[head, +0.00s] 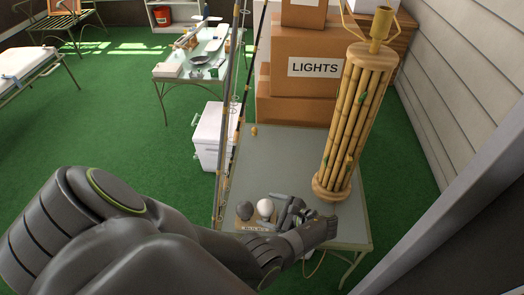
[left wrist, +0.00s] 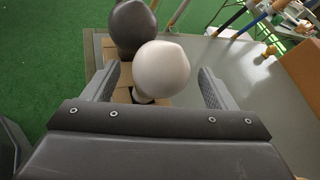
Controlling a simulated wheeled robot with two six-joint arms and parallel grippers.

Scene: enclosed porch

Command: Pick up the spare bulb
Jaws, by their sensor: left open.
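A white bulb (head: 265,208) stands beside a dark grey bulb (head: 244,210) on a small tan holder (head: 252,228) near the table's front left. The holder's lettering is too small to read. My left gripper (head: 284,210) is open, just right of the white bulb in the head view. In the left wrist view, the white bulb (left wrist: 161,68) shows between the two open fingers (left wrist: 155,84), with a gap on each side. The dark bulb (left wrist: 133,27) is beyond it, near the left finger. The white bulb's base is mostly hidden. My right gripper is out of view.
A tall bamboo lamp (head: 352,120) with a bare socket stands on the grey table (head: 285,160), right of my gripper. Fishing rods (head: 233,110) lean along the table's left edge. Cardboard boxes (head: 290,90) are behind. The table's middle is clear.

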